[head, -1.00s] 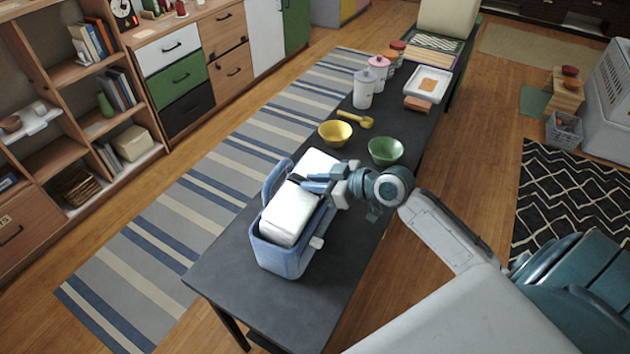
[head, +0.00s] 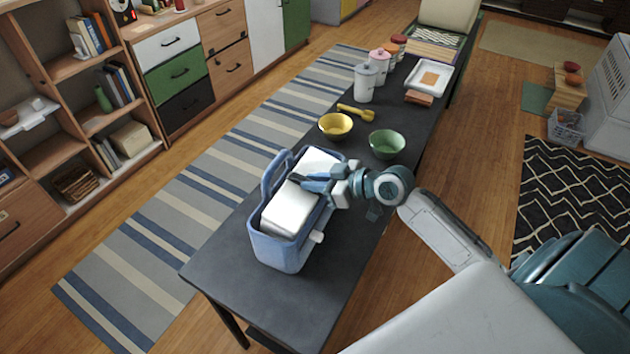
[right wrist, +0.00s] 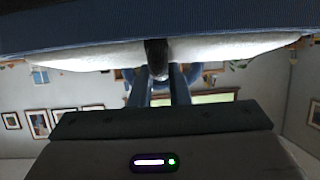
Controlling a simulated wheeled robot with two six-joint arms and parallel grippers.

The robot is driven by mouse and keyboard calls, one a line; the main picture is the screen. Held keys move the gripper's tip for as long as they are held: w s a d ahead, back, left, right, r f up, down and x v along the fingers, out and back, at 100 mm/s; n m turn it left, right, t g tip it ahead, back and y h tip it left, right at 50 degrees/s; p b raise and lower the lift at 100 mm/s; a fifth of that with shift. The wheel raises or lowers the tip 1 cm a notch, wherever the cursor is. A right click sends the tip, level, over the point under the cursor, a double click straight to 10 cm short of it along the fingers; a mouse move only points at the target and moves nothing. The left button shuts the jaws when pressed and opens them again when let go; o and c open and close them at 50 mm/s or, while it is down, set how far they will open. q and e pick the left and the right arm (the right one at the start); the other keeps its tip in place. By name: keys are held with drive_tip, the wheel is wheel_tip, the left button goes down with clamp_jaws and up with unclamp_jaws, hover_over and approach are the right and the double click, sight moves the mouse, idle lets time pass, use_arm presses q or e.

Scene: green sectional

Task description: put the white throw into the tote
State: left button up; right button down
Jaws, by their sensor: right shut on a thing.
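The white throw (head: 291,208) is a folded soft block lying within the opening of the blue tote (head: 279,253), with its top near the rim level. A further white part of it (head: 318,161) shows beyond my fingers. My right gripper (head: 306,181) is over the tote, shut on the throw near its middle. In the right wrist view the white throw (right wrist: 90,56) spreads to both sides of the fingers (right wrist: 157,72), below a dark blue band. The throw's underside is hidden in the tote. My left gripper is not in view.
The tote stands on a long dark table (head: 225,262). A yellow bowl (head: 335,126), a green bowl (head: 387,145) and a yellow scoop (head: 355,111) lie beyond it. White canister (head: 364,83) and tray (head: 430,75) are farther back. The near table end is clear.

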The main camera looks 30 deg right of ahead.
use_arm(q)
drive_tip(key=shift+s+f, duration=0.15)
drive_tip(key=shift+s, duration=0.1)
use_arm(e)
drive_tip(key=c, duration=1.3)
unclamp_jaws()
drive_tip(key=shift+f, duration=0.1)
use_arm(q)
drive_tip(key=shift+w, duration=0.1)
use_arm(e)
drive_tip(key=shift+s+d, duration=0.1)
drive_tip(key=shift+s+d, duration=0.15)
drive_tip(key=shift+s, duration=0.05)
use_arm(q)
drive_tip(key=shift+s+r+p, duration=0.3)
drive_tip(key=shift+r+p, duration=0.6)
drive_tip(key=shift+p, duration=0.05)
use_arm(e)
drive_tip(key=v, duration=1)
drive_tip(key=shift+r, duration=0.25)
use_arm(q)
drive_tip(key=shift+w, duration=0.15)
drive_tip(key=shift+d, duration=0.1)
use_arm(e)
drive_tip(key=shift+s, duration=0.15)
